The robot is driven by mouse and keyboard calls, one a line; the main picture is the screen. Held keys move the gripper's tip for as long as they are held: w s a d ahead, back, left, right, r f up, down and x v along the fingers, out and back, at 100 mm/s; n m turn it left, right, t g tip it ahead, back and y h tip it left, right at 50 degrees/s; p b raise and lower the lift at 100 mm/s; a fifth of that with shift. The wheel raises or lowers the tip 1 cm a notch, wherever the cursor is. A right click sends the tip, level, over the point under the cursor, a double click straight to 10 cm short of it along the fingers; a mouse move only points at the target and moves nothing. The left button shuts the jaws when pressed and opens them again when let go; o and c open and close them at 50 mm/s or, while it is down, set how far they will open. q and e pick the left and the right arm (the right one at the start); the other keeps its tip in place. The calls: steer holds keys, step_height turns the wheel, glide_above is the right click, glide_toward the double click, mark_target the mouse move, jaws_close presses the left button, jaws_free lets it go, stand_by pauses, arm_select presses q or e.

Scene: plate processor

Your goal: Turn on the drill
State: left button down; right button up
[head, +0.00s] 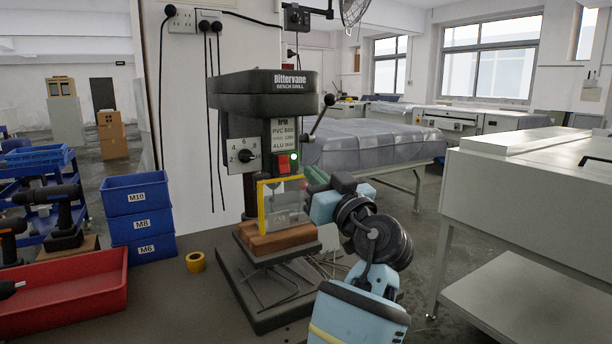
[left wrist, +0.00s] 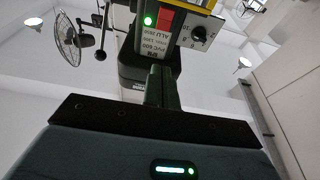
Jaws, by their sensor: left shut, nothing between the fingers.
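The bench drill (head: 265,95) stands on the table with its dark head above a grey base. A red switch (head: 283,164) sits on its front, with a bright green light (head: 294,157) beside it. In the left wrist view, upside down, the red switch (left wrist: 165,18) and glowing green light (left wrist: 148,20) show near the top. My left gripper (head: 309,176) is shut and empty, just right of and below the switch in the head view. Its closed fingers (left wrist: 161,84) point toward the drill's front in the wrist view; contact cannot be told. My right gripper is not in view.
A yellow-framed clear guard (head: 263,208) stands below the switch, above a brown block (head: 280,240). A lever (head: 321,115) sticks out right of the drill head. Blue bins (head: 140,225), a yellow tape roll (head: 195,262) and a red tray (head: 70,290) lie left.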

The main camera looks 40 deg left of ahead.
arm_select(q)
steer(key=shift+s+d, duration=0.3)
steer(key=shift+d, duration=0.5)
steer(key=shift+s+d, duration=0.3)
steer(key=shift+d, duration=0.45)
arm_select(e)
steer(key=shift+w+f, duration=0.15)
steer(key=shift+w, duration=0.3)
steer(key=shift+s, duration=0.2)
